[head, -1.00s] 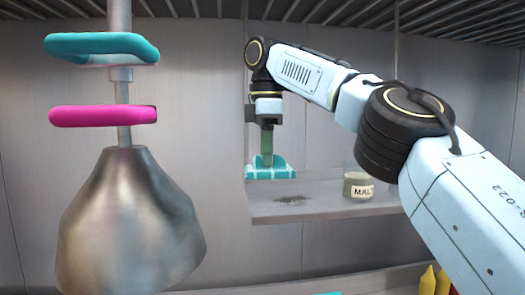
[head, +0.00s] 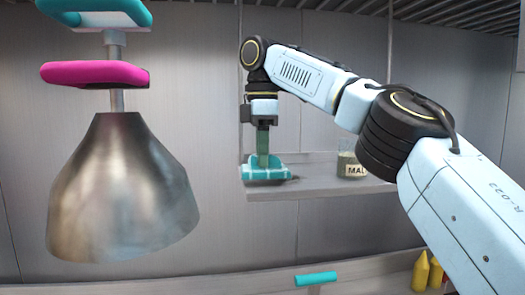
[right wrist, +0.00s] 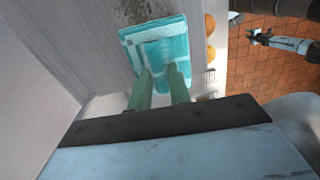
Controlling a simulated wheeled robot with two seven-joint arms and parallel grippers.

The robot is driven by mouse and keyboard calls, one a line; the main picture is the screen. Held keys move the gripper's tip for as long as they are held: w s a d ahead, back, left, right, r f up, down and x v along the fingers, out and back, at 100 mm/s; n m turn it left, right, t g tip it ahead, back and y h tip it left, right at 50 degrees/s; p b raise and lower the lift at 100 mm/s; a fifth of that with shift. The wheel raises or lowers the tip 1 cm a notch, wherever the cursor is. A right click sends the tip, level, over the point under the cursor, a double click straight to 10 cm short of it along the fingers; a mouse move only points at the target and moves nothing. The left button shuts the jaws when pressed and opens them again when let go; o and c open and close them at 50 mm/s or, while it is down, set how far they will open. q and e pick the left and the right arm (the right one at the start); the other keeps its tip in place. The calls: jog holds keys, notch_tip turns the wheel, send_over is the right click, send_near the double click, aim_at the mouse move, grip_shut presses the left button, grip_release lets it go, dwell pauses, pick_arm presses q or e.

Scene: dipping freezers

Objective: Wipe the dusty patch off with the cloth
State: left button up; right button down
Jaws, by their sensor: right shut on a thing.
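My right gripper (head: 263,158) points down and is shut on a teal and white checked cloth (head: 264,173). The cloth is at the left end of the grey wall shelf (head: 330,188), on it or just above; I cannot tell which. The dusty patch is mostly hidden behind the cloth in the head view. In the right wrist view, grey specks of the dusty patch (right wrist: 140,9) show just beyond the cloth (right wrist: 172,50), which lies spread under my fingertips.
A labelled jar (head: 350,165) stands on the shelf, right of the cloth. A metal lamp shade (head: 118,195) hangs at left, with a pink ring (head: 95,75) and a teal ring above it. Yellow bottles (head: 421,271) and a teal cylinder (head: 316,279) are below.

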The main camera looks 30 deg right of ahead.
jog(key=shift+f, duration=0.35)
jog(key=shift+f+b, duration=0.35)
jog(key=shift+f, duration=0.05)
